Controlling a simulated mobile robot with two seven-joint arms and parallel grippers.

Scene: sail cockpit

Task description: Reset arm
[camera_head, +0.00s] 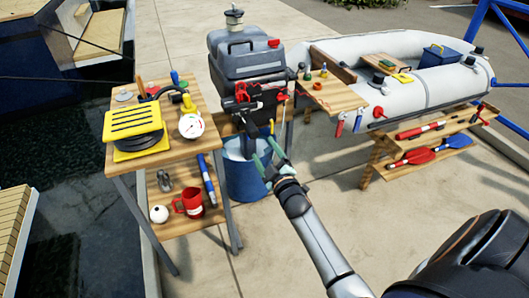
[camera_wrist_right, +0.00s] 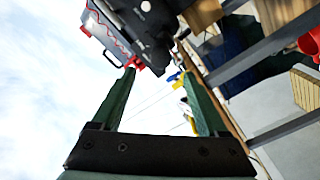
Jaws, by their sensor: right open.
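My right arm (camera_head: 318,238) reaches up from the bottom of the head view. Its right gripper (camera_head: 268,158) has green fingers and stands open in front of the blue bucket (camera_head: 246,182), just below the dark motor unit (camera_head: 258,100). In the right wrist view the gripper (camera_wrist_right: 163,82) has its two green fingers spread wide, with nothing held between them. The dark motor unit (camera_wrist_right: 148,25) shows beyond the fingertips there; I cannot tell whether the left finger touches it. My left gripper is not in view.
A wooden stand at left holds a yellow pump (camera_head: 135,128), a gauge (camera_head: 191,126) and a red mug (camera_head: 188,203). A grey inflatable boat (camera_head: 425,93) lies at right, beside a rack with red paddles (camera_head: 410,160). Bare concrete (camera_head: 330,185) lies right of the bucket.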

